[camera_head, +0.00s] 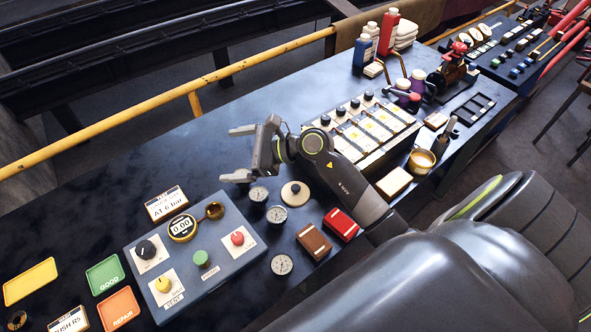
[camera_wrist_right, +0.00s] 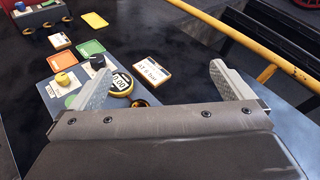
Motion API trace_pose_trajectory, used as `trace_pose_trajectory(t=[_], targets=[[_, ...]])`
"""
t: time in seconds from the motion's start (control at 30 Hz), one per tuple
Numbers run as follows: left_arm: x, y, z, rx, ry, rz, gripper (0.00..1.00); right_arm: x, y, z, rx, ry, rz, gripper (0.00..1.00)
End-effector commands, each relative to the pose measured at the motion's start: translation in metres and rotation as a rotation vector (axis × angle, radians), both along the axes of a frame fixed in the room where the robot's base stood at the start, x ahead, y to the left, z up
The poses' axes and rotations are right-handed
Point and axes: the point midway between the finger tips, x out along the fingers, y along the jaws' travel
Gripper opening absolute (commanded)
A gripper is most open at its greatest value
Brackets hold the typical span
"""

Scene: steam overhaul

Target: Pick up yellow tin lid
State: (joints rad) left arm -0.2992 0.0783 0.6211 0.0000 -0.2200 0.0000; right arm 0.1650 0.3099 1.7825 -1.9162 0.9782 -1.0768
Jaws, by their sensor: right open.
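A flat yellow rectangle with a raised-looking rim (camera_head: 30,281), which appears to be the yellow tin lid, lies on the dark bench at the far left in the head view. It also shows near the top of the right wrist view (camera_wrist_right: 95,20). My right gripper (camera_head: 238,153) is open and empty above the middle of the bench, well to the right of the yellow piece. In the wrist view its two fingers (camera_wrist_right: 157,77) stand wide apart with nothing between them. My left gripper is not in view.
A blue-grey control box (camera_head: 205,277) with knobs stands between the right gripper and the yellow piece. Green (camera_head: 105,275) and orange (camera_head: 118,308) plates lie beside the yellow one. A label stand (camera_head: 166,204) is behind the box. A yellow rail (camera_head: 110,122) runs along the far edge.

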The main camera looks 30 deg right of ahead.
Motion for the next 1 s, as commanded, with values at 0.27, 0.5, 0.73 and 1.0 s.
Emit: trace_pose_trajectory(t=[0.27, 0.5, 0.73, 1.0], targets=[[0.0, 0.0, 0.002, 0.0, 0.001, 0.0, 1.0, 0.001, -0.063, -0.065, -0.731, 0.177, 0.294, 1.0], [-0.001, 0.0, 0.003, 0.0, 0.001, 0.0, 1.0, -0.016, -0.132, -0.068, -1.087, 0.426, 0.453, 1.0], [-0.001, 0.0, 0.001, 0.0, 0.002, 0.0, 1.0, -0.026, -0.154, -0.064, -1.178, 0.533, 0.501, 1.0], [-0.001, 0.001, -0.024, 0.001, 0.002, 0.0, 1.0, -0.026, -0.154, -0.088, -1.179, 0.537, 0.502, 1.0]])
